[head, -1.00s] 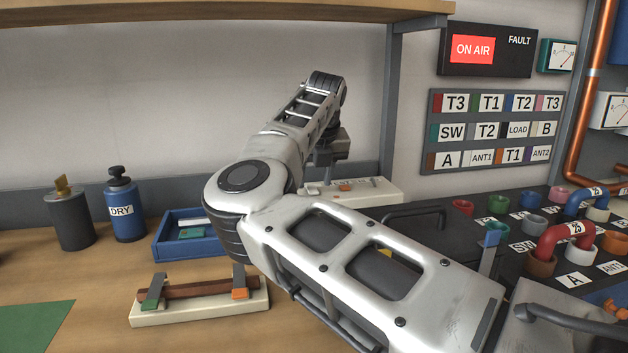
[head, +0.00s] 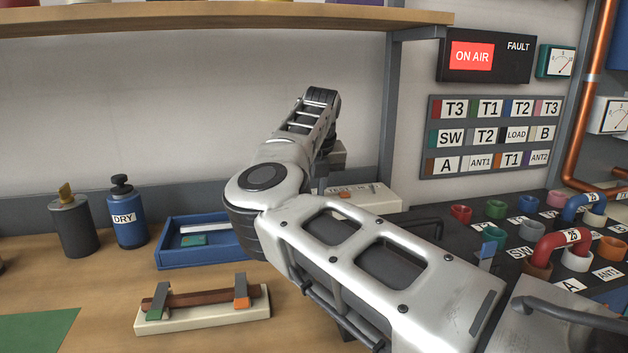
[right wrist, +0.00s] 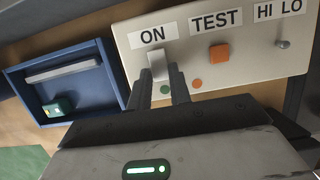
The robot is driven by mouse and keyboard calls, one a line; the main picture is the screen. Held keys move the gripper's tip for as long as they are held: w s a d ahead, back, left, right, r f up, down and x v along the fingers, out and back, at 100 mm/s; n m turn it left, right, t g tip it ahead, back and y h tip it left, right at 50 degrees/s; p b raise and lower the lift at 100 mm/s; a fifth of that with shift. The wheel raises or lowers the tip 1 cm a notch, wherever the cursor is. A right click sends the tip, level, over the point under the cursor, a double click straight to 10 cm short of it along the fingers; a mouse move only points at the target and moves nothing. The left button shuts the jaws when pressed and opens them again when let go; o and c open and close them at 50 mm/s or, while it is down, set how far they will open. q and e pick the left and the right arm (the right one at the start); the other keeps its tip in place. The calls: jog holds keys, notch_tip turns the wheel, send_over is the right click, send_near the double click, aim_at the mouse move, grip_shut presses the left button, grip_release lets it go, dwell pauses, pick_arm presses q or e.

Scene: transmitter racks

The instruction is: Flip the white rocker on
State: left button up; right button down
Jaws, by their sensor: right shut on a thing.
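The white rocker (right wrist: 155,65) stands under the ON label on a cream panel (right wrist: 190,50) in the right wrist view. My right gripper (right wrist: 161,78) is at the rocker, with one dark fingertip on each side of its lower part, shut on it. A green dot and an orange dot show on the panel just below. In the head view the panel (head: 385,200) lies behind my right arm, which hides the rocker and most of the gripper. My left gripper is in neither current view.
On the panel, an orange TEST button (right wrist: 219,53) and a HI LO toggle (right wrist: 283,43) sit right of the rocker. A blue tray (head: 200,261) lies left of the panel. A patch board (head: 465,235) with coloured sockets and cables is at the right. A shelf (head: 230,17) hangs above.

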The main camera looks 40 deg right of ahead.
jog(key=p, duration=0.1)
jog(key=r+g+p, duration=0.1)
jog(key=p, duration=0.1)
jog(key=shift+w+d+y, duration=0.15)
jog(key=shift+w+y, duration=0.05)
jog(key=shift+y, duration=0.1)
jog(key=shift+w+f+g+p, duration=0.2)
jog(key=shift+g+p, duration=0.3)
jog(key=shift+p, duration=0.3)
jog(key=shift+f, duration=0.1)
jog(key=c, duration=1.3)
grip_release()
jog(key=shift+s+r+b, duration=0.2)
jog(key=shift+r+b, duration=0.05)
jog(key=shift+r, duration=1.65)
jog(key=shift+s+r+b, duration=0.2)
jog(key=shift+r, duration=1.65)
